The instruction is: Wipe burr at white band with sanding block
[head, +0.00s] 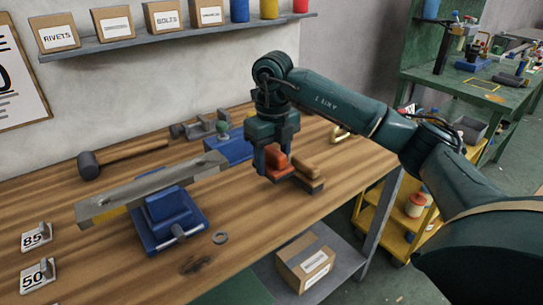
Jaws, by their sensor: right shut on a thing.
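My right gripper (273,160) points down over the right part of the workbench, shut on an orange-red block (275,165), likely the sanding block. Whether the block touches the bench is unclear. A grey metal bar (190,174) lies across a blue vise (168,212) left of my gripper, slightly slanted. The bar has a yellowish mark near its left end and a paler stretch near its middle; the white band and burr are too small to make out surely. My left gripper is not in view.
A brush with a tan handle (306,167) sits just right of the held block. A second blue vise (233,148) stands behind. The bench front is mostly clear.

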